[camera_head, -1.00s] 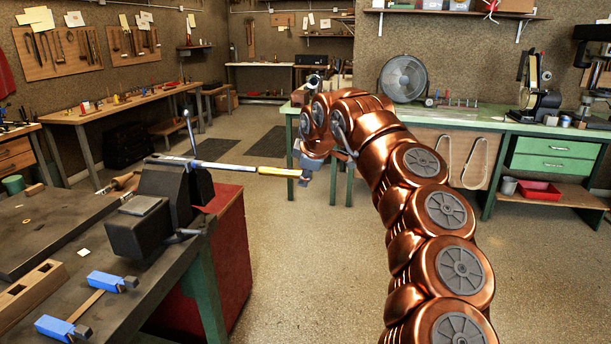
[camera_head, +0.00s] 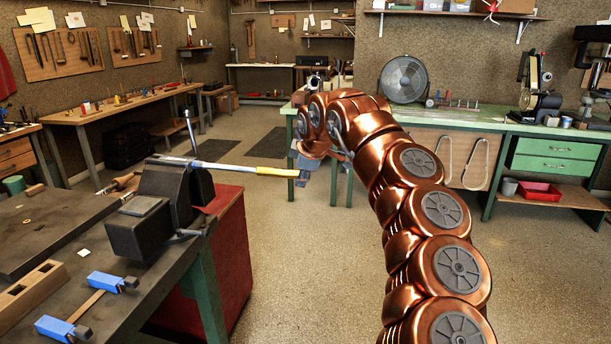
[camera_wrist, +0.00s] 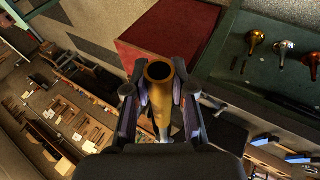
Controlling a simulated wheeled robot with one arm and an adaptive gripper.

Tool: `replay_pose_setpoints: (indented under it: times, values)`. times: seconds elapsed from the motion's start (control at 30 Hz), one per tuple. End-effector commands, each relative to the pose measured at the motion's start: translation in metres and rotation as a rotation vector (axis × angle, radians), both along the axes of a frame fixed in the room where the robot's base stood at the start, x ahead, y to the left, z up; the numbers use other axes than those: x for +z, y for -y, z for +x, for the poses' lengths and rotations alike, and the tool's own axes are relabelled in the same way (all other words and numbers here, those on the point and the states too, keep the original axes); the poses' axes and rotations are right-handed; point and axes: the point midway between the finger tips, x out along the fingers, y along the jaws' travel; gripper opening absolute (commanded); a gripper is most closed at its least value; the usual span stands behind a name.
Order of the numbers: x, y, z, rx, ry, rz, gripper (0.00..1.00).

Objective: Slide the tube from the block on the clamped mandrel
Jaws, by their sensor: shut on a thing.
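The silver mandrel (camera_head: 222,166) is clamped in the black vise (camera_head: 160,192) on the left bench and points right, nearly level. The yellow brass tube (camera_head: 276,171) lies in line with it at its right end; I cannot tell how far it still sits around the mandrel. My gripper (camera_head: 303,172) is at the tube's right end. In the wrist view my gripper (camera_wrist: 160,104) is shut on the tube (camera_wrist: 161,92), one finger on each side, with its dark open mouth toward the camera. I cannot make out the block for sure.
The left bench (camera_head: 50,225) carries blue clamps (camera_head: 107,281) and a wooden block with holes (camera_head: 30,288). A red cabinet (camera_head: 230,250) stands below the vise. The green bench (camera_head: 450,118) with a fan (camera_head: 405,79) is behind my arm. Open floor lies between the benches.

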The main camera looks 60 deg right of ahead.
Motion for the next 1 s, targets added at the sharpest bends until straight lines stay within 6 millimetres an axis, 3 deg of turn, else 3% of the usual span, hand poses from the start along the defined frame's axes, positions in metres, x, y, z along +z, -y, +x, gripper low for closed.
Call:
replay_pose_setpoints:
  times: [1.0]
  values:
    - [0.0, -0.011, 0.031, -0.001, -0.001, 0.0, 0.0]
